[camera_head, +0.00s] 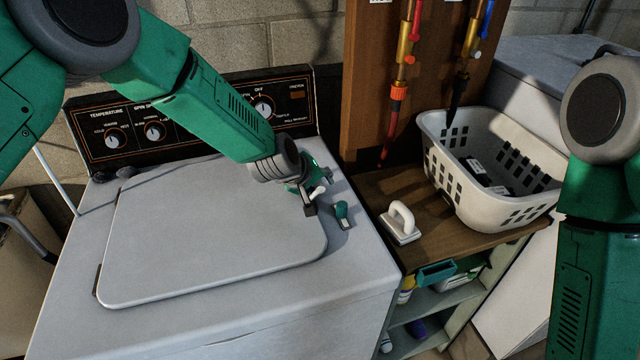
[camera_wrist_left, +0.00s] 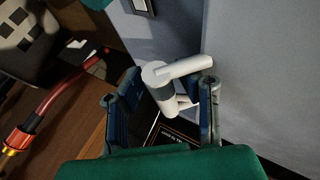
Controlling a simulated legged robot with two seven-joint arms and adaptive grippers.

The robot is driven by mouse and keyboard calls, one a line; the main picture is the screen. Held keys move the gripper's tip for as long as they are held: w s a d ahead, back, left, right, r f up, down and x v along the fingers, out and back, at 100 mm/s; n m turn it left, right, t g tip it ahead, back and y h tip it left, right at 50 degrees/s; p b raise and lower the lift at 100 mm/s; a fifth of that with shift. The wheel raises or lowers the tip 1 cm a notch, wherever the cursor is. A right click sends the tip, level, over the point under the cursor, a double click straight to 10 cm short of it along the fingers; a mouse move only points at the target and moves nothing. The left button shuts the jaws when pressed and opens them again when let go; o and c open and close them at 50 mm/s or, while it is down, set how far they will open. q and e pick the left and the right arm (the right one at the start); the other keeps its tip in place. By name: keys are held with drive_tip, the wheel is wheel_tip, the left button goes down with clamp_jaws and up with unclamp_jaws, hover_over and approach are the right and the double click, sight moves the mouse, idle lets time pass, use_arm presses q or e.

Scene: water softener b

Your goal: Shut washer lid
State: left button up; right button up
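The washer (camera_head: 230,335) is a white top-loader with a dark control panel (camera_head: 190,118) at its back. Its pale lid (camera_head: 205,240) lies flat over the top and looks shut; a thin dark line runs along its left edge. My left gripper (camera_head: 325,208) is over the lid's right edge, pointing down, with its fingers apart. In the left wrist view the two fingers (camera_wrist_left: 165,108) stand either side of a small white piece (camera_wrist_left: 172,82); I cannot tell what it is or whether they touch it. My right gripper is out of view.
Right of the washer, a wooden-topped shelf (camera_head: 375,190) holds a white-handled brush (camera_head: 402,224) and a pale laundry basket (camera_head: 470,185). Red and blue hoses (camera_head: 410,45) hang on a wooden board behind. The washer's front left top is clear.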

use_arm(q)
drive_tip(key=shift+s+d+f, duration=0.1)
drive_tip(key=shift+s+f, duration=0.4)
drive_tip(key=shift+s, duration=0.05)
drive_tip(key=w+v, duration=0.1)
drive_tip(key=v, duration=1.1)
drive_tip(key=shift+r, duration=0.35)
drive_tip(key=shift+r, duration=0.1)
